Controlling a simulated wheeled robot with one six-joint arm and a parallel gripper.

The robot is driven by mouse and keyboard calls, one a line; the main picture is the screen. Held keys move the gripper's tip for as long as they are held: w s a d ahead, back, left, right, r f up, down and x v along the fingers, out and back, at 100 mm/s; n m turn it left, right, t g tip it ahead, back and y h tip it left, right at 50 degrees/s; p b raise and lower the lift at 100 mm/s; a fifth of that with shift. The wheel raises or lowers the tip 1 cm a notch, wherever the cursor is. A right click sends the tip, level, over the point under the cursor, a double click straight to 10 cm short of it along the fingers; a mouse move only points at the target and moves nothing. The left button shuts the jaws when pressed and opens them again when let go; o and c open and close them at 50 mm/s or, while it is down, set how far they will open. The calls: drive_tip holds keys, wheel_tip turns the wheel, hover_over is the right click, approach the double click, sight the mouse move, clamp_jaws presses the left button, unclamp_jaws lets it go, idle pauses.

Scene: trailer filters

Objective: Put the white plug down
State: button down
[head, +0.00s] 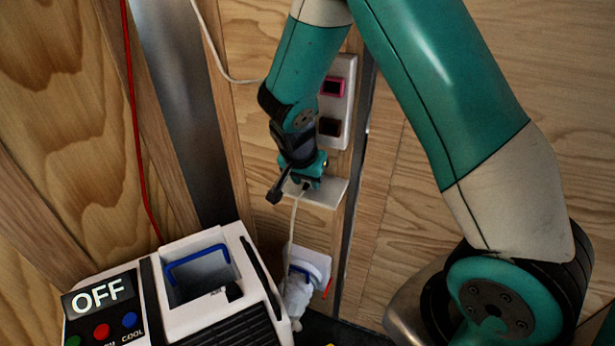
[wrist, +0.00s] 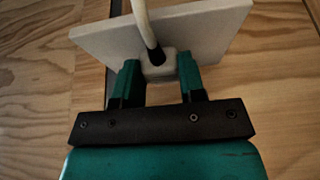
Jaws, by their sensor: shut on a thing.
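The white plug (wrist: 158,68) is between the two teal fingers of my gripper (wrist: 157,82) in the wrist view, with its pale cord rising from its back. A square white plate (wrist: 215,32) lies right behind the plug. I cannot tell whether the plug touches it. In the head view my gripper (head: 303,184) is at a small white shelf or plate (head: 328,193) on the wooden wall, and the white cord (head: 293,225) hangs down from it. The plug itself is mostly hidden by the gripper there.
A white switch panel (head: 350,72) with a pink and a dark switch is above my gripper. A white unit (head: 213,250) with an OFF display (head: 98,296) stands at lower left. A red cord (head: 136,130) hangs at left.

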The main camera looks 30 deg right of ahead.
drive_tip(key=shift+f+b, duration=0.45)
drive_tip(key=shift+f, duration=0.15)
drive_tip(key=c, duration=0.7)
unclamp_jaws()
drive_tip(key=shift+r, duration=0.1)
drive_tip(key=shift+r, duration=0.1)
